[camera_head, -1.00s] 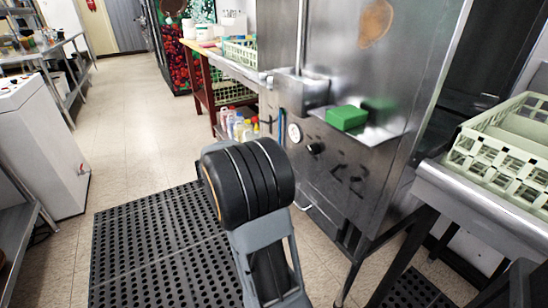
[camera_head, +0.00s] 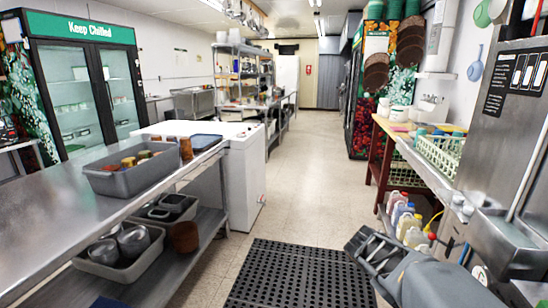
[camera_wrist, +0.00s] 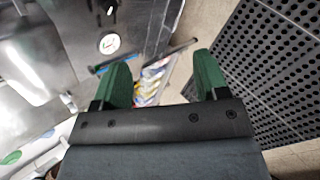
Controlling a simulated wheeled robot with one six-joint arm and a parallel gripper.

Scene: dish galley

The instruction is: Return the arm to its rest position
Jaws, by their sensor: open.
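My gripper (camera_wrist: 163,82) shows in the wrist view with two green fingertips set apart and nothing between them. It points down toward several bottles (camera_wrist: 152,80) beside the steel machine (camera_wrist: 40,50). In the head view my arm is at the lower right, in front of the machine, which shows at the right edge (camera_head: 505,215).
A black perforated mat (camera_head: 300,275) lies on the open floor of the aisle. A steel counter (camera_head: 60,235) with a grey bin (camera_head: 135,180) stands at left. Several bottles (camera_head: 410,225) stand low at right, below a green crate (camera_head: 445,155).

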